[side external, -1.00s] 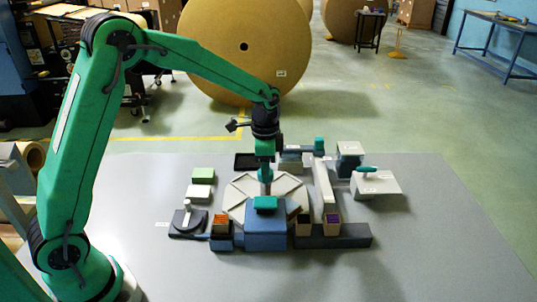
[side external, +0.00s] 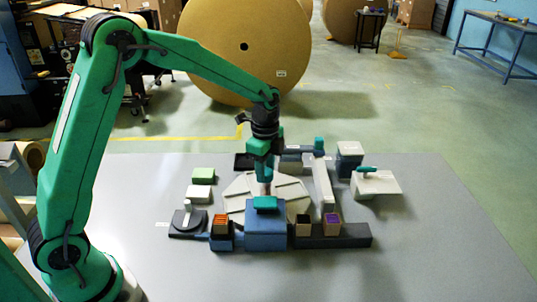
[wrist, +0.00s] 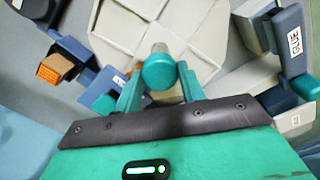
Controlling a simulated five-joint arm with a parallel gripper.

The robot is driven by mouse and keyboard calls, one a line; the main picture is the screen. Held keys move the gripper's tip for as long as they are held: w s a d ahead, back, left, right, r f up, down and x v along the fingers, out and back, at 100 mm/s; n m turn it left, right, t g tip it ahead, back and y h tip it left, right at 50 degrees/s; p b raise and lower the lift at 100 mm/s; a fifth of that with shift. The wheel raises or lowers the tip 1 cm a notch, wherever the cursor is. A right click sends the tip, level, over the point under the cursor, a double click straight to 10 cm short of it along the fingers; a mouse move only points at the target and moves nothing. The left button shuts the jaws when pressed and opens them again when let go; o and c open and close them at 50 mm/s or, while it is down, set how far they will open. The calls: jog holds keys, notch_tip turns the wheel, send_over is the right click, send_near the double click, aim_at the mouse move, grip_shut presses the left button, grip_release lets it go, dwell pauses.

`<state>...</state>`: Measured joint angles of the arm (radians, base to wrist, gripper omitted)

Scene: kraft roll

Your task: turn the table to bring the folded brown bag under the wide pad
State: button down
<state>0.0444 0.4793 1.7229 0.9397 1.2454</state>
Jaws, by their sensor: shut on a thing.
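The pale, many-sided table (side external: 236,186) sits in the middle of the mat, with raised ridges splitting its top; it also shows in the wrist view (wrist: 205,30). My gripper (side external: 267,184) is over the table, its fingers (wrist: 158,88) closed around a teal round knob (wrist: 158,70) on a short grey post. I cannot make out a folded brown bag; a small tan patch (wrist: 168,99) shows between the fingers, partly hidden. A blue block with a teal top piece (side external: 265,203) stands at the table's front; I cannot tell which part is the wide pad.
Small brown boxes with orange (side external: 222,219) and purple (side external: 332,218) contents stand at the front. A dial stand (side external: 188,220) is at left, with green and white blocks behind it. A grey block with a teal handle (side external: 375,183) is at right. The mat's outer areas are clear.

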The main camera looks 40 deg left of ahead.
jog(key=shift+r+m, duration=0.15)
jog(key=shift+m, duration=1.75)
jog(key=c, duration=0.9)
grip_release()
jog(key=shift+o, duration=0.2)
notch_tip(320, 180, up, 7)
jog(key=shift+r, duration=0.35)
